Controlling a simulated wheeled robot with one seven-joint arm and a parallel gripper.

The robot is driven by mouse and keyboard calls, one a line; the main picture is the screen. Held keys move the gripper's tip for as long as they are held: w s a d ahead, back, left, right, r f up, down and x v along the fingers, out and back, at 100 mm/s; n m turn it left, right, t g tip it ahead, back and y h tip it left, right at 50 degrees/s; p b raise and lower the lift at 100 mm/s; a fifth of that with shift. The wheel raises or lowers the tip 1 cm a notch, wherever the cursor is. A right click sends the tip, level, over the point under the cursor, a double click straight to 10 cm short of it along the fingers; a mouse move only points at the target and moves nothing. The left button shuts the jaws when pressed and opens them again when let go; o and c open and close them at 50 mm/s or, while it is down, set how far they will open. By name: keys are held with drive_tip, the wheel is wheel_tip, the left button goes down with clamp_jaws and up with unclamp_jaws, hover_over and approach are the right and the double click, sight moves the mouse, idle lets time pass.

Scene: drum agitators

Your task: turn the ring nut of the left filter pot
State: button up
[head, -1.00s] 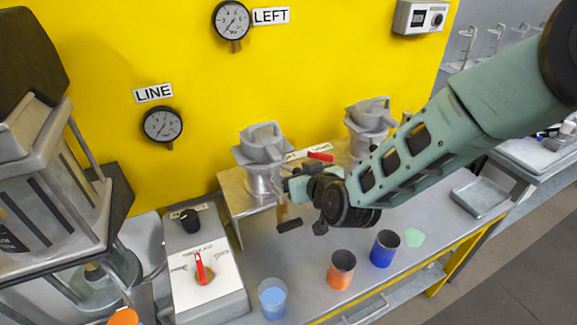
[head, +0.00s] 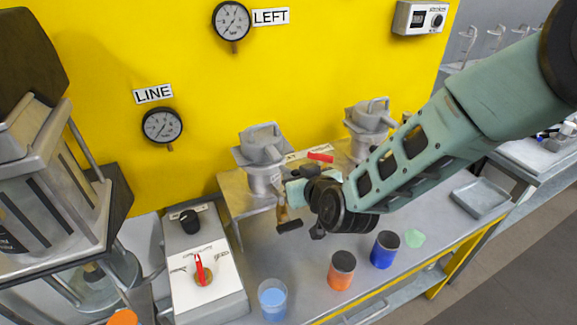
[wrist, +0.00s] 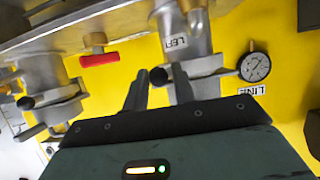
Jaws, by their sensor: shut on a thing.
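The left filter pot (head: 262,152) is a grey metal pot on a raised bench shelf. In the wrist view, which is upside down, the left pot (wrist: 188,35) bears a LEFT tag. Its ring nut (wrist: 204,66) has a handle with a dark end (wrist: 158,76). My gripper (wrist: 158,82) has one finger on each side of this handle and is shut on it. In the head view my gripper (head: 284,188) is at the pot's right front side, and its fingertips are mostly hidden there.
A second filter pot (head: 368,125) stands to the right, with a red-handled valve (head: 320,157) between the pots. An orange cup (head: 341,271), a blue cup (head: 385,249) and a clear beaker (head: 272,300) stand in front. A yellow panel (head: 300,75) rises behind.

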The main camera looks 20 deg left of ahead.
drive_tip(key=shift+s+a, duration=0.15)
drive_tip(key=shift+s, duration=0.25)
drive_tip(key=shift+s+a, duration=0.3)
drive_tip(key=shift+s, duration=0.3)
drive_tip(key=shift+s+a, duration=0.3)
drive_tip(key=shift+s, duration=0.3)
drive_tip(key=shift+c, duration=0.4)
drive_tip(key=shift+s+a+b, duration=0.3)
drive_tip(key=shift+s+a, duration=0.15)
drive_tip(key=shift+s, duration=0.1)
